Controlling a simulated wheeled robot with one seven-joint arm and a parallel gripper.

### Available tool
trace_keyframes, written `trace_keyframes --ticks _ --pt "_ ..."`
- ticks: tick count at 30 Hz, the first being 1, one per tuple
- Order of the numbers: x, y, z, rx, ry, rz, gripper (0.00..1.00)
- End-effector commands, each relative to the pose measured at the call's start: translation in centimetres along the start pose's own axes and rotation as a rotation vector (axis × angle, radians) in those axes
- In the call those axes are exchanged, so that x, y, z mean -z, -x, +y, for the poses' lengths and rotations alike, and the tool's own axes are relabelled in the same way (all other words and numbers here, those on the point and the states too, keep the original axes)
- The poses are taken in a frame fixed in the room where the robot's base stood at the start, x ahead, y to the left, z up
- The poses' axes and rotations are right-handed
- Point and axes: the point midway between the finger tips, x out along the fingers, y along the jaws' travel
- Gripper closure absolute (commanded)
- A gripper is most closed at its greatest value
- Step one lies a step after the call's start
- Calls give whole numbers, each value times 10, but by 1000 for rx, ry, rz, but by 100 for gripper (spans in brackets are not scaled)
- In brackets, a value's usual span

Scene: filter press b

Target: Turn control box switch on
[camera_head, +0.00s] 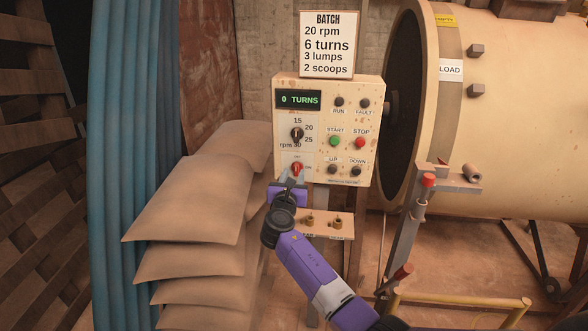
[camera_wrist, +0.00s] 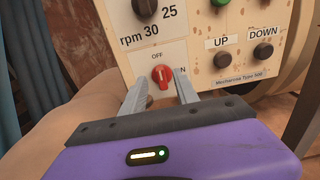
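The cream control box (camera_head: 325,125) stands on a post in the middle of the head view, with a lit display reading "0 TURNS". Its red switch (camera_head: 297,169) is at the lower left of the panel. In the wrist view the red switch (camera_wrist: 163,75) sits below the word "OFF", with a partly hidden "N" at its right. The white mark on the knob points up toward "OFF". My gripper (camera_head: 290,178) is just in front of the switch. In the wrist view its fingers (camera_wrist: 160,88) are apart, one on each side below the knob; contact cannot be told.
A black rpm knob (camera_head: 297,134) is above the switch. UP (camera_head: 333,170) and DOWN (camera_head: 357,170) buttons are to its right. Stacked sacks (camera_head: 190,205) lie close at the left. A large drum (camera_head: 500,110) and a red-tipped lever (camera_head: 428,180) are at the right.

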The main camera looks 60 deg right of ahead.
Motion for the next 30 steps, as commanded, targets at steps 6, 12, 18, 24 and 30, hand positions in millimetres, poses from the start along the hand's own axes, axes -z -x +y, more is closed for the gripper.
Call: trace_keyframes --ticks 6,12,18,24,30 --pt "-1 -31 1 -2 0 -1 64" --pt "0 -44 1 -3 -2 0 64" --pt "0 -45 1 -3 -2 0 64" --pt "0 -45 1 -3 -2 0 83" --pt "0 -45 1 -3 -2 0 100"
